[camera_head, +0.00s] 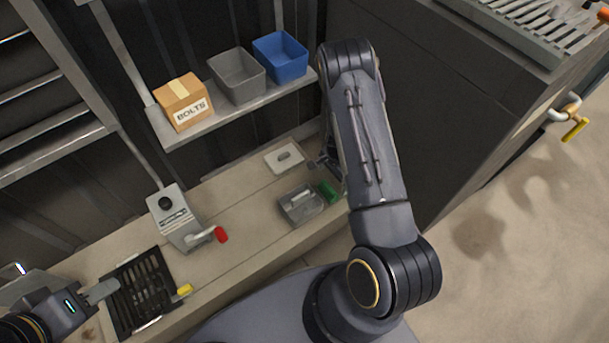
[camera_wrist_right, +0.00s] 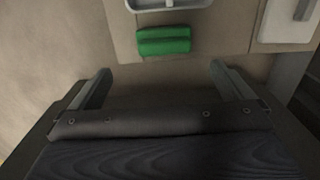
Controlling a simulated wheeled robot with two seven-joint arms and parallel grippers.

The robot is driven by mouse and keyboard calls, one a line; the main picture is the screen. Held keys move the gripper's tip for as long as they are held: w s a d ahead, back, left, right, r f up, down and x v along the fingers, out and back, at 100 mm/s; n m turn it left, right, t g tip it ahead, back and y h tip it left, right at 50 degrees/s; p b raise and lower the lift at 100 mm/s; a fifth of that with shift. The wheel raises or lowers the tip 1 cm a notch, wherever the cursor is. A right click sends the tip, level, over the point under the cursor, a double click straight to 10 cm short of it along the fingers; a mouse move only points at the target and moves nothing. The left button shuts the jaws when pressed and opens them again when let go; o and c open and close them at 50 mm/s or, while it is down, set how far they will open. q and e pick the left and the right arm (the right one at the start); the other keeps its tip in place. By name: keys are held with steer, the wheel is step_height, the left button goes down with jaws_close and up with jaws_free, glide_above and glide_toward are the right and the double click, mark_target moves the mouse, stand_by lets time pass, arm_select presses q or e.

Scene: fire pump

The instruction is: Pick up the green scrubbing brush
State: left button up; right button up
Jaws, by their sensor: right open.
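The green scrubbing brush (camera_head: 329,192) lies on the bench close to its front edge, just right of a grey tray. In the right wrist view the brush (camera_wrist_right: 164,41) lies ahead of the open fingers, near the gap between them. My right gripper (camera_wrist_right: 160,80) is open and empty; in the head view it (camera_head: 322,165) is mostly hidden by my right arm, right beside the brush. My left gripper (camera_head: 102,291) is at the lower left near a black grate, and its jaw opening does not show clearly.
The grey tray (camera_head: 302,215) stands next to the brush. A pale plate (camera_head: 285,158) lies behind it. A grey device with a red handle (camera_head: 220,234) and a black grate (camera_head: 140,300) are further left. A shelf holds a bolts box (camera_head: 184,101), a grey bin (camera_head: 237,75) and a blue bin (camera_head: 280,57).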

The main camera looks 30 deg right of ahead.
mark_target(329, 187)
steer(key=f, duration=0.1)
steer(key=f+b, duration=0.1)
steer(key=f, duration=0.1)
steer(key=shift+w+f, duration=0.25)
steer(key=shift+w, duration=0.1)
steer(key=f+b, duration=0.1)
steer(key=f, duration=0.3)
steer(key=f+b, duration=0.1)
steer(key=shift+a+f+b, duration=0.35)
steer(key=shift+a+f, duration=0.05)
steer(key=shift+c, duration=0.3)
steer(key=c, duration=1)
